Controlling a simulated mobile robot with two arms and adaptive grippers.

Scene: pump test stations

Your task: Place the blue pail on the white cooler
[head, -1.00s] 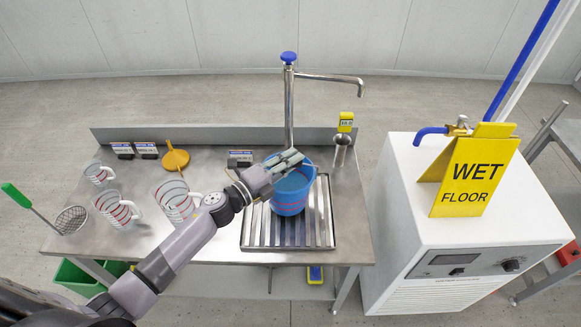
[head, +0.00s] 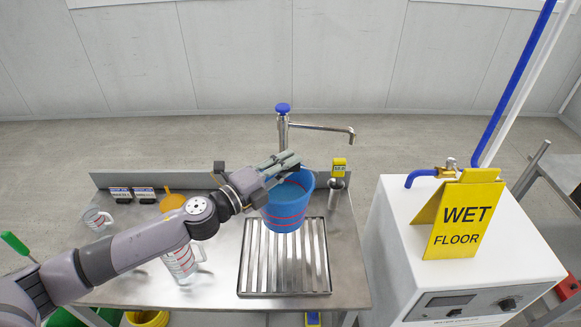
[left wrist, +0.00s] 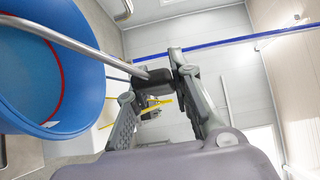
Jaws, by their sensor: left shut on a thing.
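The blue pail (head: 287,207) with red lines hangs above the ribbed drain tray on the steel table. My left gripper (head: 285,165) is at the pail's top and is shut on its handle. In the left wrist view, the gripper (left wrist: 155,85) holds the metal bail, and the blue pail (left wrist: 35,75) shows at the left. The white cooler (head: 400,250) stands to the right of the table. A yellow wet floor sign (head: 462,215) stands on its top. My right gripper is not in view.
The drain tray (head: 285,292) lies below the pail. A tap (head: 284,140) stands behind it, its spout reaching right. A yellow-labelled item (head: 339,168) is at the table's back right. A clear jug (head: 181,262) stands left. A blue hose and valve (head: 447,168) sit on the cooler's back.

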